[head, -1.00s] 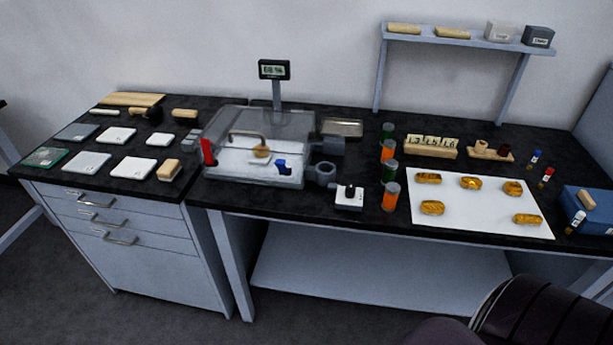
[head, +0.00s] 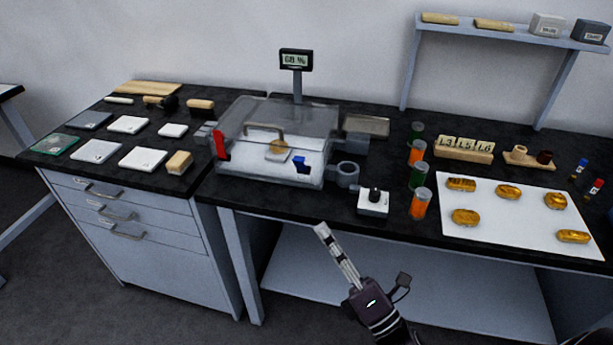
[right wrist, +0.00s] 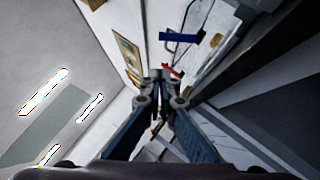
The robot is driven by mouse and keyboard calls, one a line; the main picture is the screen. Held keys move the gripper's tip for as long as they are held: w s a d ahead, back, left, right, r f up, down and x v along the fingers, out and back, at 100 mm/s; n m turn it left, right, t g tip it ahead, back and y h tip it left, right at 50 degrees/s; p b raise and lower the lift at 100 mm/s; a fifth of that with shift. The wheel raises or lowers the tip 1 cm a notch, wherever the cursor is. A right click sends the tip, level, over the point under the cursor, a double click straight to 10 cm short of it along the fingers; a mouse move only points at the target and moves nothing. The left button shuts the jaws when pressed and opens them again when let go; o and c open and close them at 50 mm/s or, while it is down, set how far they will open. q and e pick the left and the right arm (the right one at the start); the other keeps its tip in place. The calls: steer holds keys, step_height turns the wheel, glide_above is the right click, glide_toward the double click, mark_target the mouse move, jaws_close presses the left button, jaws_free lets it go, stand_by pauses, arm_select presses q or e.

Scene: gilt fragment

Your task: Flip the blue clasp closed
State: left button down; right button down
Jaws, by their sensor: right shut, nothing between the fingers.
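The blue clasp (head: 299,166) is on the front right of a clear lidded box (head: 262,181) on the black bench; how far it is flipped is too small to tell. A red clasp (head: 220,147) is at the box's front left. My right gripper (head: 322,229) is shut and empty, in front of the bench edge, lower than the box and apart from it. In the right wrist view its fingertips (right wrist: 160,75) meet at the middle, with a blue bar-like part (right wrist: 181,37) and a red part (right wrist: 176,69) beyond. My left gripper is not in view.
A small white block with a black knob (head: 373,203) stands right of the box, near orange and green jars (head: 419,203). Gold pieces lie on a white sheet (head: 520,220). A display (head: 296,59) stands behind the box. Open space lies before the bench.

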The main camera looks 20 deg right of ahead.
steer(key=p, duration=0.3)
glide_toward(293, 161)
steer(key=w+a, duration=0.2)
steer(key=a, duration=0.1)
steer(key=shift+w+d+r+p, duration=0.25)
steer(key=shift+w+r+p, duration=0.05)
steer(key=shift+w, duration=0.25)
steer(key=shift+w+d+r+p, duration=0.25)
steer(key=shift+w+r, duration=0.1)
steer(key=shift+w, duration=0.2)
steer(key=shift+w+d+r+p, duration=0.25)
steer(key=shift+w+r+p, duration=0.05)
steer(key=shift+w, duration=0.3)
steer(key=shift+r, duration=0.1)
